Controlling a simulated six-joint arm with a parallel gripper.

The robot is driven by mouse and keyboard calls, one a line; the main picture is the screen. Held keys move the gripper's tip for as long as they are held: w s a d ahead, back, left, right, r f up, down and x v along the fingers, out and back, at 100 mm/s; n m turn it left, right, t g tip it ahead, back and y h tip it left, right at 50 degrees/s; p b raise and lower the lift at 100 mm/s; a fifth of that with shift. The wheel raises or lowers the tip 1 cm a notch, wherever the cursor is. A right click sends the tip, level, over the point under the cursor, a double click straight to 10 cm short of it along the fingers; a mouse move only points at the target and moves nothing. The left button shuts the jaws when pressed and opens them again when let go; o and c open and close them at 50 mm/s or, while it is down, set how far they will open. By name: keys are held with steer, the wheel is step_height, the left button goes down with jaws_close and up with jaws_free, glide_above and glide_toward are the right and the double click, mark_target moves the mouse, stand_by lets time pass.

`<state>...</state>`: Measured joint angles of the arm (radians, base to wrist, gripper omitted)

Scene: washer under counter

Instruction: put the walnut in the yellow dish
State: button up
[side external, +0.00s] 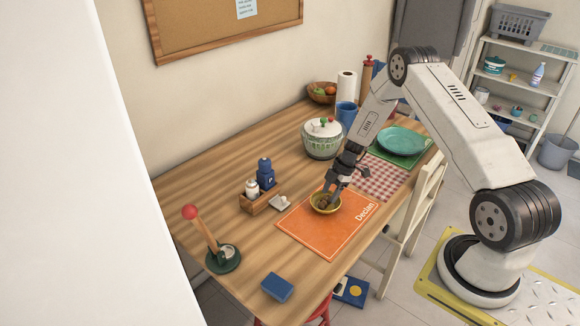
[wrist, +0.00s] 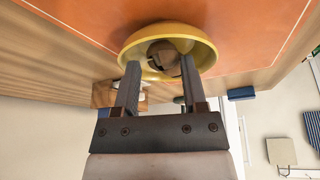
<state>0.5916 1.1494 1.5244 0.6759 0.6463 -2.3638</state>
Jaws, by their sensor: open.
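The yellow dish (side external: 335,207) stands on the orange placemat (side external: 312,233) marked "Declan". A brown walnut (wrist: 164,54) lies inside the yellow dish (wrist: 205,50) in the wrist view. It shows only as a small brown shape (side external: 323,204) in the side view. My gripper (wrist: 160,75) is open, with its two fingertips at the near rim of the dish and the walnut just beyond and between them. In the side view my gripper (side external: 331,190) is right over the dish. Part of the walnut is in shadow, and whether a finger touches it I cannot tell.
A lidded pot (side external: 322,141) is behind. A checked mat (side external: 380,182) and teal plate (side external: 404,141) are to the right.

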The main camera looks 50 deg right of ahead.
steer(key=v, duration=1.2)
steer(key=shift+s+r, duration=0.1)
steer(key=s+a+r+m+h, duration=0.1)
steer(key=s+a+r+m, duration=0.2)
steer(key=a, duration=0.5)
steer(key=s+a+r+m+h, duration=0.1)
steer(key=s+a+r+m, duration=0.3)
steer(key=a, duration=0.4)
steer(key=s+a+r+m+h, duration=0.2)
steer(key=s+a+r+m, duration=0.2)
steer(key=a, duration=0.4)
steer(key=s+m, duration=0.1)
steer(key=m, duration=0.1)
steer(key=shift+s+a+r+m+t, duration=0.2)
steer(key=shift+s+a+m+t, duration=0.1)
steer(key=shift+s+a+t, duration=0.1)
